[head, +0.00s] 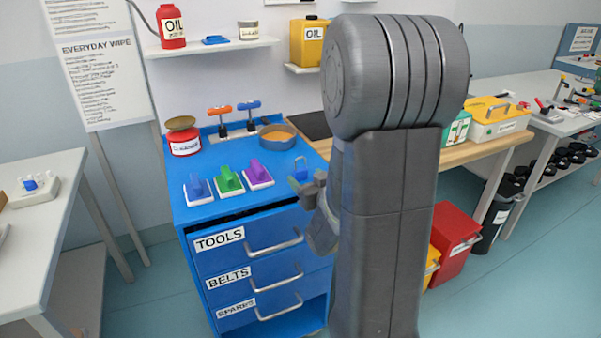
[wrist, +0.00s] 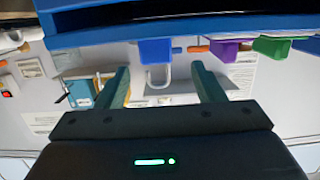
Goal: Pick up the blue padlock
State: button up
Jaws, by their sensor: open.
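The blue padlock (head: 300,172) stands at the right front of the blue cabinet's top (head: 222,155), its shackle up. In the wrist view, which looks upside down, the padlock's blue body (wrist: 155,51) and its grey shackle (wrist: 159,77) show between and just beyond my fingertips. My gripper (head: 309,184) is at the cabinet's front right edge, close by the padlock. In the wrist view my gripper (wrist: 160,69) is open, with its two green fingers apart and nothing held. I cannot tell the exact gap to the padlock.
Blue, green (head: 229,179) and purple (head: 259,174) handled blocks stand in a row left of the padlock. My arm hides part of the wooden bench (head: 480,150).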

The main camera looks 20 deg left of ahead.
aim_at(302, 172)
jog(key=shift+p+x, duration=0.4)
jog(key=shift+x, duration=2.55)
jog(key=shift+w+d, duration=0.2)
jog(key=shift+d, duration=0.05)
jog(key=c, duration=1.2)
jog(key=shift+o, duration=0.2)
notch_tip(302, 172, up, 10)
jog(key=shift+f+p, duration=0.1)
jog(key=shift+p, duration=0.4)
